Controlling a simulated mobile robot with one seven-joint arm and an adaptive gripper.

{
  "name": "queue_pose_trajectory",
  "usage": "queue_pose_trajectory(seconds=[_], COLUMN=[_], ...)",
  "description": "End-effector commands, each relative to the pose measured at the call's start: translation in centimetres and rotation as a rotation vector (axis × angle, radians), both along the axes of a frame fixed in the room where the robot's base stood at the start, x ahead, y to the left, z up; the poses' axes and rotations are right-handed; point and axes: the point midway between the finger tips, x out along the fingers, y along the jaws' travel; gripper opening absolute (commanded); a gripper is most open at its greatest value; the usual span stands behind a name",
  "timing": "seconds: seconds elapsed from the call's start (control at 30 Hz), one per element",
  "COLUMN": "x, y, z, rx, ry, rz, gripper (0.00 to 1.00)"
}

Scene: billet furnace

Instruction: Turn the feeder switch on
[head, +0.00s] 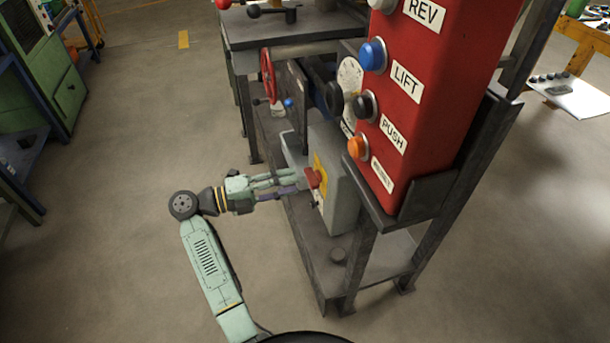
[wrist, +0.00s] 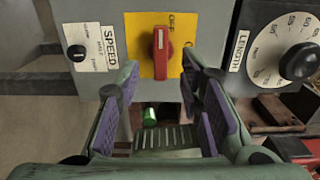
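The feeder switch looks to be the red rotary handle (wrist: 160,54) on a yellow plate (wrist: 178,22) marked OFF, on the front of a grey box (wrist: 205,24). Its handle stands about upright in the wrist view. In the head view the red handle (head: 313,179) shows at the box's left face. My gripper (head: 288,186) reaches to it from the left, level with it. In the wrist view my gripper (wrist: 160,72) is open, with purple-padded fingers apart on either side below the handle. I cannot tell whether either finger touches it.
A SPEED knob (wrist: 77,53) sits left of the switch, and a LENGTH dial (wrist: 297,62) sits to its right. A red button box (head: 430,90) stands above on the dark metal frame (head: 455,190). A red handwheel (head: 267,75) is farther back.

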Motion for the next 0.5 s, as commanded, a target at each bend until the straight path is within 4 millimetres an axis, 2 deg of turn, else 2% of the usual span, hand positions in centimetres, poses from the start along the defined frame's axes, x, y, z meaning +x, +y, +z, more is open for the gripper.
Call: queue_pose_trajectory(seconds=[0.03, 0.2, 0.33, 0.5], x=[0.3, 1.1, 1.4, 1.6], y=[-1.1, -3.4, -4.4, -4.8], z=[0.3, 0.2, 0.1, 0.1], rx=[-0.001, -0.001, -0.001, 0.0], ry=[0.0, 0.0, -0.001, -0.003], rz=[-0.005, -0.001, 0.0, 0.001], gripper=[0.34, 0.34, 0.34, 0.34])
